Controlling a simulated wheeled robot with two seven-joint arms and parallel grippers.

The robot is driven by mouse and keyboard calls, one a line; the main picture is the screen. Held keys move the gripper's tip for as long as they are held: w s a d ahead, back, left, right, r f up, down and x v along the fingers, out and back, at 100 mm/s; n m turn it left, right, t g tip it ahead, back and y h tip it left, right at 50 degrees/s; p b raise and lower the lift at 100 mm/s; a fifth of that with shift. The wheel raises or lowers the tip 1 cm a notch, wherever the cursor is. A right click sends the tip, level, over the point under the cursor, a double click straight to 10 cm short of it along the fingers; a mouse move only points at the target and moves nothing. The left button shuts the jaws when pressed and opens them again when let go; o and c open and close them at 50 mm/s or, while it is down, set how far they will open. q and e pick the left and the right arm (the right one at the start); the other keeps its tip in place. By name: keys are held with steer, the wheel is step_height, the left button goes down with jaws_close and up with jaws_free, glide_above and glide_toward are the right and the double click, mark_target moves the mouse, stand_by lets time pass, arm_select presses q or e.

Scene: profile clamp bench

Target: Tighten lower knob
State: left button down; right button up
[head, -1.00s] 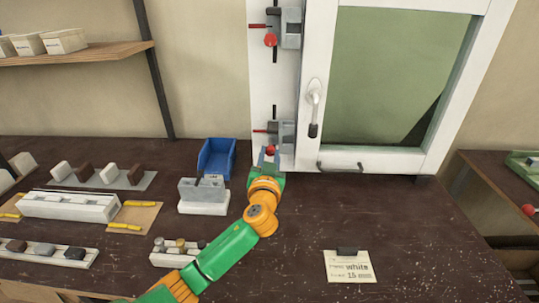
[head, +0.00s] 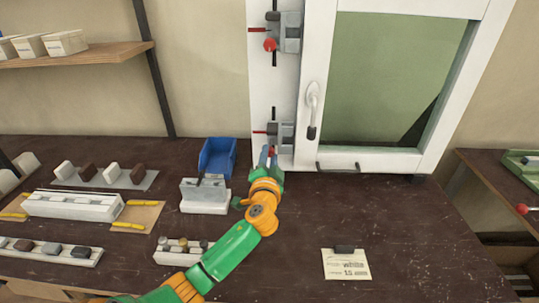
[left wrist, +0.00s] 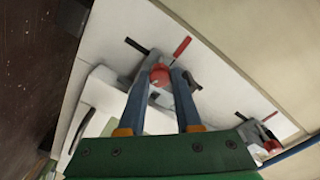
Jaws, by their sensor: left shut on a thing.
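The lower clamp (head: 284,133) is a grey block with a red rod and a dark bar on the white window frame, near the bench top. Its red knob (left wrist: 160,75) shows between my fingers in the left wrist view. In the head view the fingers mostly hide the knob. My left gripper (head: 268,156) reaches up to it from below and is shut on it, one blue finger on each side. The upper clamp (head: 291,32), with its own red knob (head: 270,45), sits higher on the same frame. My right gripper is not in view.
The window handle (head: 312,105) is right of the clamps. A blue bin (head: 217,158) and a grey block on a white base (head: 204,194) stand left of my gripper.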

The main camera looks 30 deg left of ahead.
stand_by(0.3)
arm_select(q)
steer(key=c, duration=0.6)
jaws_free()
steer(key=shift+a, duration=0.1)
steer(key=b+v, duration=0.1)
steer(key=v, duration=0.6)
steer(key=shift+f, duration=0.1)
